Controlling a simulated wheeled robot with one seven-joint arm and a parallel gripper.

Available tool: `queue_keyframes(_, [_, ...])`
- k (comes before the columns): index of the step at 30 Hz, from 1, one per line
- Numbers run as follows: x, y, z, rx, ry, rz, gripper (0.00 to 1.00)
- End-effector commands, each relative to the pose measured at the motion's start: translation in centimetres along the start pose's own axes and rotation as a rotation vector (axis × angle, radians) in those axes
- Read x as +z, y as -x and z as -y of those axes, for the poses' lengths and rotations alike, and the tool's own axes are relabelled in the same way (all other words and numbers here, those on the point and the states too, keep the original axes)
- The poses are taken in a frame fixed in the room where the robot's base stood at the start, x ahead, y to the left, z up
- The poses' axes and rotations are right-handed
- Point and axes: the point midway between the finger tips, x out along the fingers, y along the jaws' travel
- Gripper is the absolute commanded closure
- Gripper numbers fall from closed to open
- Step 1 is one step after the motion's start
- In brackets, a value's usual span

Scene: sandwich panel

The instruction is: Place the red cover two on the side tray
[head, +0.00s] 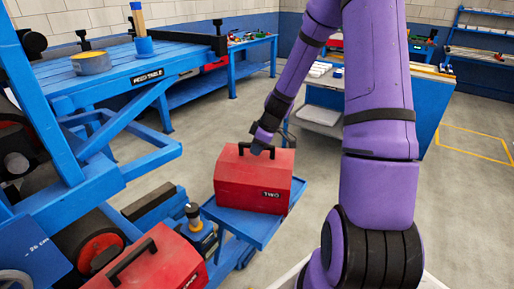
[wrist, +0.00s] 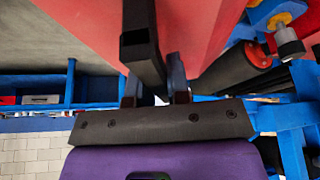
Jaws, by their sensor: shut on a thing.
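The red cover two (head: 252,182), a red box-like hood marked "TWO" with a black top handle, is at the centre of the head view. My gripper (head: 260,148) comes down from above and is shut on its handle. In the wrist view the fingers (wrist: 155,92) close around the black handle (wrist: 143,45), with the red cover (wrist: 215,25) beside it. The blue side tray (head: 247,233) shows under and in front of the cover. I cannot tell whether the cover touches the tray or is just above it.
Another red cover (head: 165,268) with a black handle lies at the lower left, beside a dark knob (head: 193,212) on blue machinery. Grey floor is open to the right.

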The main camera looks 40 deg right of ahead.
Motion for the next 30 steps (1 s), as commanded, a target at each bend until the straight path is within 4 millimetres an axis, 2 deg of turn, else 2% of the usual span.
queue_keyframes(4, [0.0,-0.2,0.0,0.000,0.000,-0.001,1.00])
queue_keyframes(5, [0.1,-0.2,0.0,0.000,0.000,0.000,0.81])
queue_keyframes(8, [0.1,-0.2,0.0,0.000,0.000,0.000,0.58])
queue_keyframes(20, [0.0,0.4,-0.1,0.001,0.000,0.000,0.58])
queue_keyframes(26, [0.0,3.3,-0.1,0.005,0.001,0.000,0.58])
queue_keyframes(30, [0.0,6.0,-0.1,0.006,0.000,-0.001,0.58])
